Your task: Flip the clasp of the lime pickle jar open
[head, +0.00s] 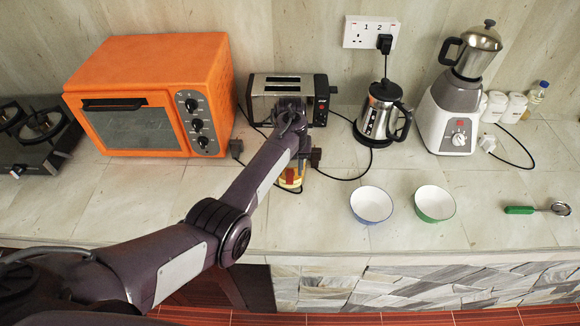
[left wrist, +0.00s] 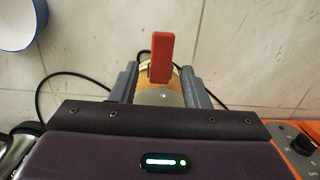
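The lime pickle jar (head: 290,180) stands on the counter in front of the toaster, yellowish with a red part low down, and partly hidden by my left arm in the head view. In the left wrist view the jar (left wrist: 158,97) shows between the two grey fingers of my left gripper (left wrist: 158,88). A flat red tab (left wrist: 160,56), which looks like the clasp, sticks out over the jar's pale top. The fingers stand apart, one on each side of the jar. I cannot tell whether they touch it. My right gripper is not in view.
Behind the jar is a toaster (head: 260,100), with an orange oven (head: 150,65) to its left and a kettle (head: 378,118) to the right. A blue-rimmed bowl (head: 371,204) and a green-rimmed bowl (head: 434,203) stand right of the jar. Black cords run nearby. The front-left counter is clear.

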